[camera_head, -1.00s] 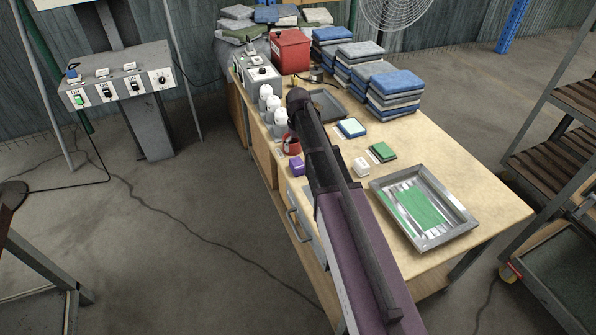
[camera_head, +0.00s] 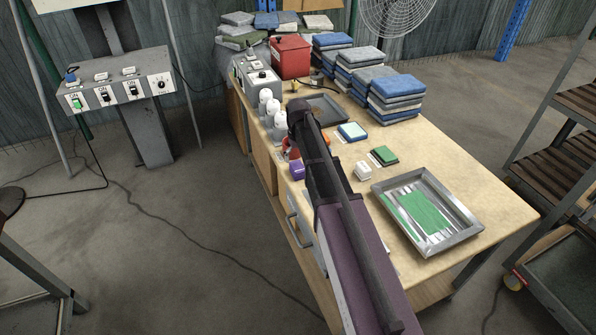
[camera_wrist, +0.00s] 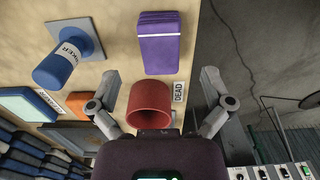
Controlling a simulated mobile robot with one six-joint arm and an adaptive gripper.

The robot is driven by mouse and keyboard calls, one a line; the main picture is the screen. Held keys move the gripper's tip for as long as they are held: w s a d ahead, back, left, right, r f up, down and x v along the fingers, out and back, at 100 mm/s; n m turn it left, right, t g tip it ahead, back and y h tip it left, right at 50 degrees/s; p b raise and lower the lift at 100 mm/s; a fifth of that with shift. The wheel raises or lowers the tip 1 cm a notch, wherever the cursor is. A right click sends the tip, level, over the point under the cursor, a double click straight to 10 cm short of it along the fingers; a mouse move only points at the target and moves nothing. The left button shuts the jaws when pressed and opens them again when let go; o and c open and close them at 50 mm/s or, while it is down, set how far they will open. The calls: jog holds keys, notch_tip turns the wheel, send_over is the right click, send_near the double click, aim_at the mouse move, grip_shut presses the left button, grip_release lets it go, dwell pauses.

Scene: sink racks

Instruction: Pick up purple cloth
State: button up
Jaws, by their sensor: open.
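The purple cloth (camera_head: 297,169) is a small folded block near the table's left edge, left of my arm. It also shows in the wrist view (camera_wrist: 160,42), top centre, as a purple block with a pale stripe. My gripper (camera_wrist: 158,78) is open, its two fingers spread wide with nothing gripped. In the wrist view a red cylindrical cup (camera_wrist: 150,105) lies between the fingers in the picture, and the cloth is beyond the fingertips. Whether a finger touches the cup I cannot tell. In the head view my arm hides the fingers.
A label reading DEAD (camera_wrist: 178,92) is beside the cup. A blue handled object (camera_wrist: 68,55) stands left of the cloth. A metal tray (camera_head: 462,240), a white block (camera_head: 363,172) and stacks of folded cloths (camera_head: 397,98) share the table. Floor is left of the table edge.

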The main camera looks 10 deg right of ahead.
aim_at(298, 166)
jog(key=shift+w+f+b, duration=0.2)
jog(key=shift+f+b, duration=0.65)
jog(key=shift+f, duration=0.05)
jog(key=shift+w+f+b, duration=0.15)
jog(key=shift+f+b, duration=1.55)
jog(key=c, duration=1.1)
